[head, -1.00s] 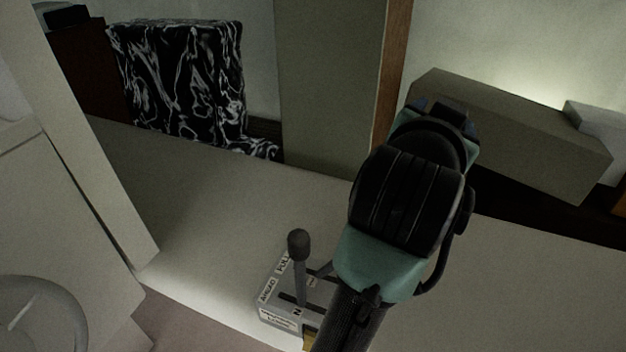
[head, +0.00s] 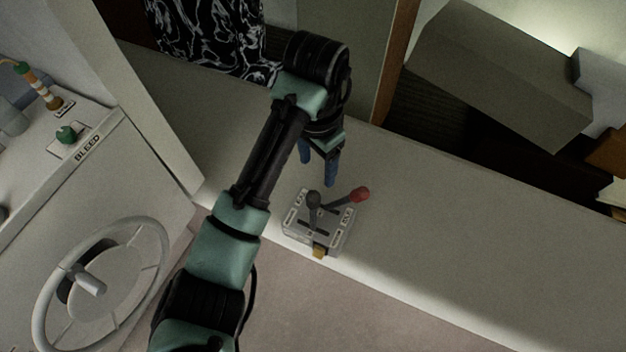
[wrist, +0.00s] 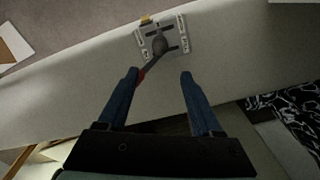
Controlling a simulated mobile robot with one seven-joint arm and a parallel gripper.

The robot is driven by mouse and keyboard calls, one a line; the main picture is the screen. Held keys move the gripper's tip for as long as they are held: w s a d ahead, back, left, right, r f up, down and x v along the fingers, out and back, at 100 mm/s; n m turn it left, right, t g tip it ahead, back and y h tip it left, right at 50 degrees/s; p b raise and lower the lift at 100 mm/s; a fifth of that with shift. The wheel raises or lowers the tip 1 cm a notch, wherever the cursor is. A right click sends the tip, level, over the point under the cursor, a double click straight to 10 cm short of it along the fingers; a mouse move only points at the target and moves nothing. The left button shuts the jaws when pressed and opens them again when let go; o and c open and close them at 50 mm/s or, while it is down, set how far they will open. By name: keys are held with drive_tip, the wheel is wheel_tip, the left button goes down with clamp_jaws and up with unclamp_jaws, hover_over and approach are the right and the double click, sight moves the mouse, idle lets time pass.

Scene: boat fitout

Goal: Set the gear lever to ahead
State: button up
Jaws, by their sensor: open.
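The control box (head: 294,228) sits on the pale ledge, close to its front edge. It carries a lever with a dark knob (head: 313,198) and a lever with a red knob (head: 360,194) that leans to the right. In the wrist view the dark knob (wrist: 160,45) stands over the box's slots, and the red knob (wrist: 141,75) is partly hidden by the left finger. The labels are too small to read now. My gripper (head: 318,172) is open and empty, fingers pointing down behind the box. It also shows in the wrist view (wrist: 158,75), apart from the dark knob.
A steering wheel (head: 103,287) and a white console with a green knob (head: 67,134) stand at the left. An olive-grey box (head: 497,78) is at the back right. The ledge (head: 440,235) right of the control box is clear.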

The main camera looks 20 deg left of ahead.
sight(313, 194)
drive_tip(key=f+b, duration=0.1)
drive_tip(key=f, duration=0.3)
drive_tip(key=f+b, duration=0.2)
drive_tip(key=f, duration=0.2)
drive_tip(key=f+b, duration=0.2)
drive_tip(key=f, duration=0.2)
drive_tip(key=shift+s+a+f, duration=0.25)
drive_tip(key=shift+s+f, duration=0.15)
clamp_jaws()
idle(1.0)
